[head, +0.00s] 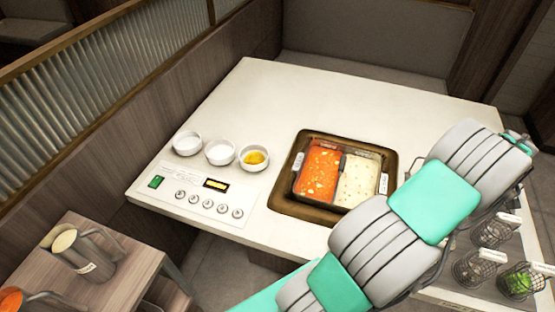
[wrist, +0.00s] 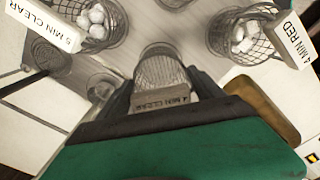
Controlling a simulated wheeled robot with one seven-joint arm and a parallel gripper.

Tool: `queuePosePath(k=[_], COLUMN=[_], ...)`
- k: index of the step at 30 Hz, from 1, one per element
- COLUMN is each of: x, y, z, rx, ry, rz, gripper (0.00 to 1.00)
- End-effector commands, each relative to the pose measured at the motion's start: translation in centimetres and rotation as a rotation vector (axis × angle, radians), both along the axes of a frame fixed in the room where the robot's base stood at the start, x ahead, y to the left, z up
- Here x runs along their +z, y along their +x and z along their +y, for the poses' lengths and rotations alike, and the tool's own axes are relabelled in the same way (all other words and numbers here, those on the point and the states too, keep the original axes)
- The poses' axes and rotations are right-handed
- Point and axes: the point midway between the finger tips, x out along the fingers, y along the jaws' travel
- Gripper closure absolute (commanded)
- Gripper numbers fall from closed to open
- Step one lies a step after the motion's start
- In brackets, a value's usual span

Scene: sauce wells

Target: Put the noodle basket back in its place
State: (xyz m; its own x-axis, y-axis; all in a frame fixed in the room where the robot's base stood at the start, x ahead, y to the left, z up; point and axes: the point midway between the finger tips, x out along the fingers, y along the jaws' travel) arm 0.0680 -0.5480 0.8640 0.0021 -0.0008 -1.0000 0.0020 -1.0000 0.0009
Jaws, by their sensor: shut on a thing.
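My gripper (wrist: 162,98) is shut on a noodle basket (wrist: 161,70) in the wrist view. The basket is a wire mesh cup with a grip block labelled "4 MIN CLEAR" (wrist: 163,99) between the fingers. The mesh is partly hidden by the fingers, and I cannot tell whether it is seated or raised. A round opening (wrist: 100,87) shows in the metal surface just left of it. In the head view my arm covers the gripper and the held basket.
Baskets labelled "5 MIN CLEAR" (wrist: 88,20) and "4 MIN RED" (wrist: 246,40) hold white balls on either side. In the head view, several baskets (head: 493,232) stand at right. A two-part broth pot (head: 297,178) and three white bowls (head: 219,153) are on the counter.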

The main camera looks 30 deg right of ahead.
Motion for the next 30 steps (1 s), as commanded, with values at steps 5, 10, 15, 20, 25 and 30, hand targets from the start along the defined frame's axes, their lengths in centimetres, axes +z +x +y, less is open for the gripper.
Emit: queuePosePath(k=[5,10,15,20,25,30], x=[0.08,-0.28,-0.61,-0.64,-0.68,-0.67], y=[0.00,0.00,0.00,-0.01,-0.01,-0.01], z=[-0.04,-0.04,-0.04,-0.03,0.00,0.00], rx=[0.000,0.000,0.000,0.000,0.000,0.000], ry=[-0.001,-0.001,-0.001,-0.001,0.000,0.000], rz=[0.000,0.000,0.000,0.000,0.000,0.000], gripper=[0.72,0.72,0.72,0.72,0.16,0.02])
